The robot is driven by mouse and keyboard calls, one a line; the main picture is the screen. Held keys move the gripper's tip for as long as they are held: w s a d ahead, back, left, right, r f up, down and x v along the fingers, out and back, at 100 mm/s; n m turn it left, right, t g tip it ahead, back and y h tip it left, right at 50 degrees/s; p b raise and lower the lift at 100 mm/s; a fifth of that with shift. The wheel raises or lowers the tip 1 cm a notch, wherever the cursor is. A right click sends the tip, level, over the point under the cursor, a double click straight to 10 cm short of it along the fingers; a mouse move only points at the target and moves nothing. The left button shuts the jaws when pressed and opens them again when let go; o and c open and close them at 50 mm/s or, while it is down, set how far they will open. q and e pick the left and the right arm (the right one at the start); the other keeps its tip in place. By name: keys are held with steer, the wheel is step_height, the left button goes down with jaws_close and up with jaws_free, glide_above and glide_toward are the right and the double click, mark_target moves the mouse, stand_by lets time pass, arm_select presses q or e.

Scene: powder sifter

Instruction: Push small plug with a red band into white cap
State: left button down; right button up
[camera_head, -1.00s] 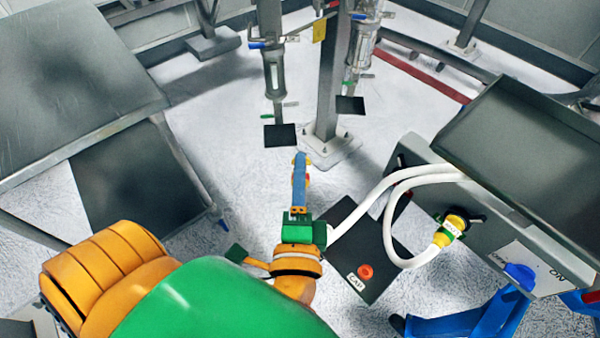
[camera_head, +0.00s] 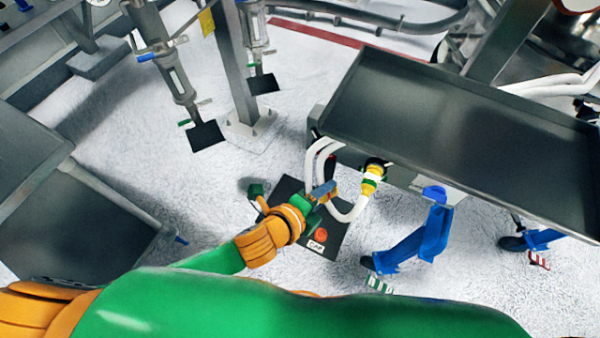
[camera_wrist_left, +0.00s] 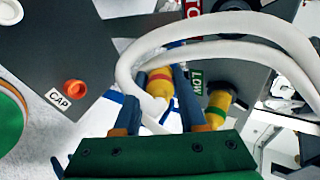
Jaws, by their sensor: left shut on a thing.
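My left gripper (camera_head: 328,190) is near the hoses at the front of the machine; its fingers also show in the left wrist view (camera_wrist_left: 160,92). It is shut on a small yellow plug with a red band (camera_wrist_left: 160,82), at the end of a white hose. The thing labelled CAP is an orange-red round fitting (camera_head: 320,235) on a dark plate; it also shows in the left wrist view (camera_wrist_left: 75,87). It is apart from the plug, to its left in that view. My right gripper is not in view.
A second yellow plug with a green band (camera_head: 372,176) sits at the machine's front, by a LOW label (camera_wrist_left: 195,82). White hoses (camera_head: 346,214) loop close to my left gripper. A grey tray (camera_head: 450,110) stands above. Blue supports (camera_head: 415,242) are at right.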

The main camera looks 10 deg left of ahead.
arm_select(q)
step_height(320, 180, down, 6)
steer(key=s+a+m+g+y+p, duration=0.15)
steer(key=m+g+p, duration=0.25)
steer(key=m+g, duration=0.55)
steer(key=w+a+r+m+y+p, duration=0.25)
steer(key=a+m+y, duration=0.3)
steer(key=a, duration=0.45)
steer(key=shift+h, duration=0.3)
steer(key=f+b, duration=0.6)
steer(key=shift+s+a+f, duration=0.1)
steer(key=shift+s+f, duration=0.1)
steer(key=shift+f, duration=0.3)
steer(key=shift+w, duration=0.1)
steer(key=shift+f+b, duration=0.55)
steer(key=shift+b, duration=0.15)
